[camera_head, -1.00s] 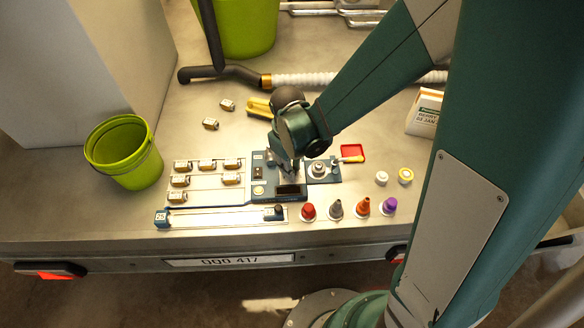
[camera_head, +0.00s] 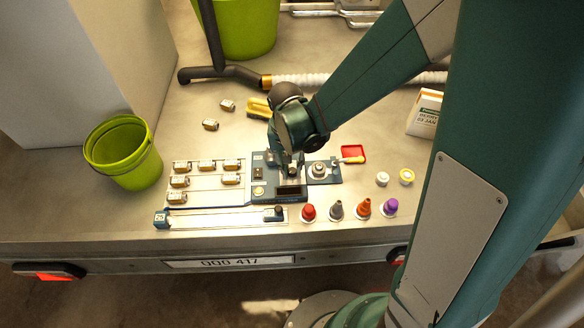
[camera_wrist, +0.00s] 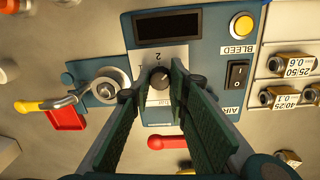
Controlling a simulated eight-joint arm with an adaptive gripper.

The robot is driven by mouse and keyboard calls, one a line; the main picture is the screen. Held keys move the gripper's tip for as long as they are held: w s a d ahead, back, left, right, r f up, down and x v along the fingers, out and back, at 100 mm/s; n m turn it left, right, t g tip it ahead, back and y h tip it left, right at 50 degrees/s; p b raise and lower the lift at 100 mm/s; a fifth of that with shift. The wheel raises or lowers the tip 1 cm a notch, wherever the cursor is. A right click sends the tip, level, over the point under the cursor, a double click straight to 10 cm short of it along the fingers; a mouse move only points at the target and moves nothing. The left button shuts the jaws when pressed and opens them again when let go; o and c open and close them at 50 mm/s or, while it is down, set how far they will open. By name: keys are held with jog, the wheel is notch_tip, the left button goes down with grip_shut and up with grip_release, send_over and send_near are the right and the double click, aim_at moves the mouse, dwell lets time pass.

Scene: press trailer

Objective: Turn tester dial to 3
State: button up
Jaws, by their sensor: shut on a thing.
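The blue tester (camera_head: 262,192) sits on the trailer bed below my arm. In the wrist view the tester (camera_wrist: 200,52) has a dark display, and the figure 2 shows upside down beside its small dark dial (camera_wrist: 160,77). My gripper (camera_wrist: 160,84) has its two green fingers on either side of the dial and is shut on it. A pale mark on the dial is too small to read as a setting. In the head view my gripper (camera_head: 290,168) comes down onto the tester and mostly hides the dial.
The tester also carries a yellow BLEED button (camera_wrist: 242,25) and a black AIR switch (camera_wrist: 237,74). Several small brass parts (camera_head: 206,165) lie left, and several coloured-tip bottles (camera_head: 363,208) stand in front.

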aim_at(290, 170)
jog(key=shift+m, duration=0.5)
jog(key=o, duration=0.9)
jog(key=shift+r, duration=0.2)
jog(key=shift+w+a+r, duration=0.1)
jog(key=shift+a+r, duration=0.1)
jog(key=shift+r, duration=2.7)
jog(key=shift+a+r, duration=0.15)
jog(key=shift+r, duration=2.75)
